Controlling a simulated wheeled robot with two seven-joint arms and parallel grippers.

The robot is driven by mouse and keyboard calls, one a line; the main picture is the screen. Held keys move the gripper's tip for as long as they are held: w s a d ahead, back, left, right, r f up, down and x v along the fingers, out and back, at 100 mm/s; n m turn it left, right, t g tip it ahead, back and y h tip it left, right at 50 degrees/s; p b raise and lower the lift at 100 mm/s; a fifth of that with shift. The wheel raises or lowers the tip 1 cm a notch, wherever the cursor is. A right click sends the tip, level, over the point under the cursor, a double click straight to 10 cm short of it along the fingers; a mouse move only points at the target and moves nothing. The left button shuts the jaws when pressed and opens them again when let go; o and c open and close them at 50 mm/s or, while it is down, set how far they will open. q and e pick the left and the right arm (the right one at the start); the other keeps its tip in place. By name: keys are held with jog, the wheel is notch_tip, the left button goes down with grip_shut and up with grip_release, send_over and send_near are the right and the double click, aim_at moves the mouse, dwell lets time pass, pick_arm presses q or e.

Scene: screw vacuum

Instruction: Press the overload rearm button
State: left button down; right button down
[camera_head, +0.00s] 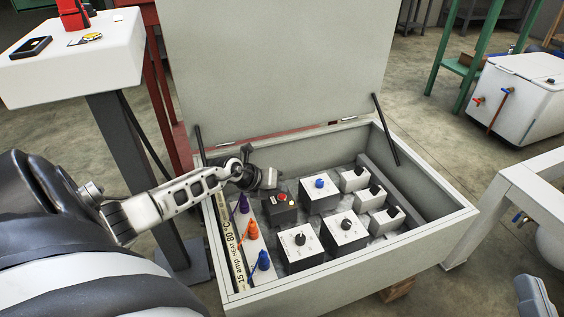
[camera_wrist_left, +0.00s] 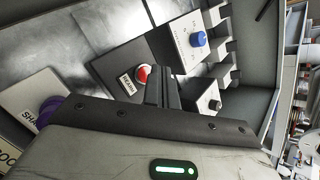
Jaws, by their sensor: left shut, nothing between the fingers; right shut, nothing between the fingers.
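The red button (camera_head: 282,197) sits on top of a black box (camera_head: 279,211) inside the open grey case. In the left wrist view the red button (camera_wrist_left: 142,74) is partly visible, with a small white label (camera_wrist_left: 127,83) beside it. My left gripper (camera_head: 270,179) is shut and empty, inside the case just behind and left of the red button. In the left wrist view its dark fingers (camera_wrist_left: 161,82) are just right of the button; I cannot tell whether they touch it. My right gripper is not in view.
White boxes with a blue knob (camera_head: 320,183) and black knobs (camera_head: 300,239) stand close by. Purple, orange and blue plugs line a left panel (camera_head: 252,239). The case's raised lid (camera_head: 270,70) and its walls (camera_head: 350,262) border the space.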

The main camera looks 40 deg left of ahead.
pick_arm(q)
jog(key=shift+f, duration=0.45)
jog(key=shift+f+b, duration=0.4)
jog(key=shift+f, duration=0.05)
dwell(0.8)
jog(key=shift+r, duration=0.1)
jog(key=shift+r+p, duration=0.75)
jog(key=shift+p, duration=0.3)
notch_tip(320, 180, up, 5)
jog(key=p, duration=0.5)
jog(key=shift+d, duration=0.1)
dwell(0.5)
